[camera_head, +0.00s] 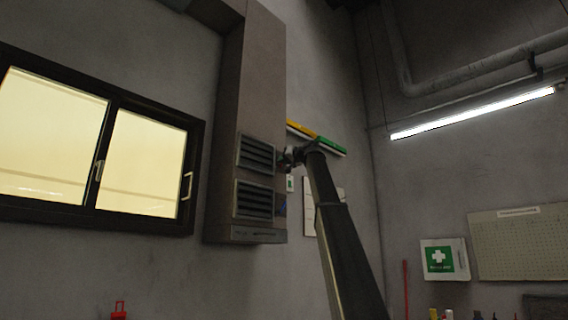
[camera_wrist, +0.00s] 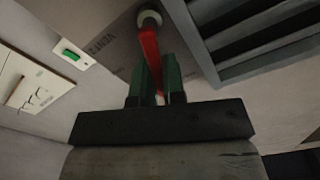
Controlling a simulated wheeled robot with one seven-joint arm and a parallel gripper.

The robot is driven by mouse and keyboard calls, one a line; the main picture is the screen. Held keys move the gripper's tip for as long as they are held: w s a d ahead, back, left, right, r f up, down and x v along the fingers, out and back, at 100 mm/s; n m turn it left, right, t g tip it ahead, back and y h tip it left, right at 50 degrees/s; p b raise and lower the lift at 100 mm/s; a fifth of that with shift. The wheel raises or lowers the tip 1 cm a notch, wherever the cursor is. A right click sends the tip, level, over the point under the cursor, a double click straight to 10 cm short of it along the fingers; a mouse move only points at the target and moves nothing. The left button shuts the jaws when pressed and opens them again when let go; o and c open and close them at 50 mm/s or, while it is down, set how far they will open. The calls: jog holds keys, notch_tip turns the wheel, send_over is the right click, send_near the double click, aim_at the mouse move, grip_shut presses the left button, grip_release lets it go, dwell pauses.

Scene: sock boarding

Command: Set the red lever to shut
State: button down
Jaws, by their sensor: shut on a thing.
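The red lever (camera_wrist: 150,48) shows in the wrist view, hanging from a round pale pivot (camera_wrist: 149,18) on the wall-mounted housing. My gripper (camera_wrist: 157,70) has its two green fingers on either side of the lever's free end, shut on it. In the head view my gripper (camera_head: 288,160) is at the right side of the tall housing (camera_head: 262,75), level with its louvres. The lever is too small and covered to make out there.
Dark louvres (camera_wrist: 255,35) lie close to the right of the lever. A white plate with a green switch (camera_wrist: 71,55) and a pinned sheet (camera_wrist: 35,88) are to the left. In the head view, a window (camera_head: 145,160) stands left of the housing and a first-aid box (camera_head: 443,259) hangs at right.

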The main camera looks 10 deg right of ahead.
jog(key=shift+s+a+n, duration=0.2)
jog(key=shift+n, duration=0.5)
jog(key=c, duration=1.2)
grip_release()
